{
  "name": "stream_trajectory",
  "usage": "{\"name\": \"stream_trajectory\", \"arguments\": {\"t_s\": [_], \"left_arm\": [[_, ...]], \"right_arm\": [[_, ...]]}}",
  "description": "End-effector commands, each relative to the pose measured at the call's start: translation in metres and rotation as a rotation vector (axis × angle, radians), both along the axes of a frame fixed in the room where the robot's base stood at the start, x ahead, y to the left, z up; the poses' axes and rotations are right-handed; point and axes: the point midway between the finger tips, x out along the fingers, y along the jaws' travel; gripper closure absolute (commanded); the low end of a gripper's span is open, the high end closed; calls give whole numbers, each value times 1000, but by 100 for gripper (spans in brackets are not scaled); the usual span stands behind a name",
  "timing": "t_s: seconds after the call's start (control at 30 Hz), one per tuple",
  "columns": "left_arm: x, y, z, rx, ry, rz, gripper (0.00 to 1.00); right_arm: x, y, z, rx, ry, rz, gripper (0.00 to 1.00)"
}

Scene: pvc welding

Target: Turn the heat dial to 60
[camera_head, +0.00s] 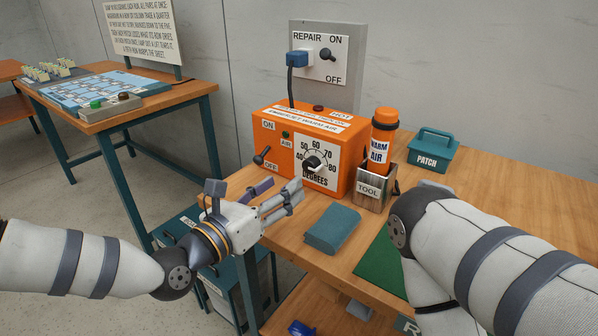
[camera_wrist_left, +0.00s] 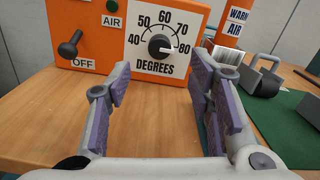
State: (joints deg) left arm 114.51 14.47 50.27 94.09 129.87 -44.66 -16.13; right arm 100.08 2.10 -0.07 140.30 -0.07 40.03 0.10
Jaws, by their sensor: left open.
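The heat dial (camera_head: 313,163) is a black knob on a white DEGREES plate marked 40 to 80, on the front of an orange warm-air box (camera_head: 278,150). In the left wrist view the dial (camera_wrist_left: 160,45) has its white pointer towards 80. My left gripper (camera_head: 281,194) is open and empty, in front of the box and short of the dial. In the left wrist view its purple-padded fingers (camera_wrist_left: 160,82) stand apart, with the DEGREES plate between and beyond them. My right arm shows at the right, but its gripper is out of the picture.
An ON/OFF lever (camera_head: 262,156) sits left of the dial. A TOOL holder (camera_head: 374,188) with an orange WARM AIR tool (camera_head: 383,135) stands right of the box. A PATCH box (camera_head: 432,150) stands at the back.

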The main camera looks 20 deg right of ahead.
Motion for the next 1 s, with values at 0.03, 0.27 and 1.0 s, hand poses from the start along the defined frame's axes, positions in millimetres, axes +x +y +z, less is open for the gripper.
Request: {"name": "stream_trajectory", "arguments": {"t_s": [0.03,0.27,1.0], "left_arm": [[8,-11,-9,0,9,-2,52],[40,-53,-9,0,9,-1,52],[53,-68,-3,2,4,-2,100]], "right_arm": [[-6,0,-7,0,22,0,60],[-20,0,-23,0,65,1,60],[-23,0,-27,0,76,3,60]]}}
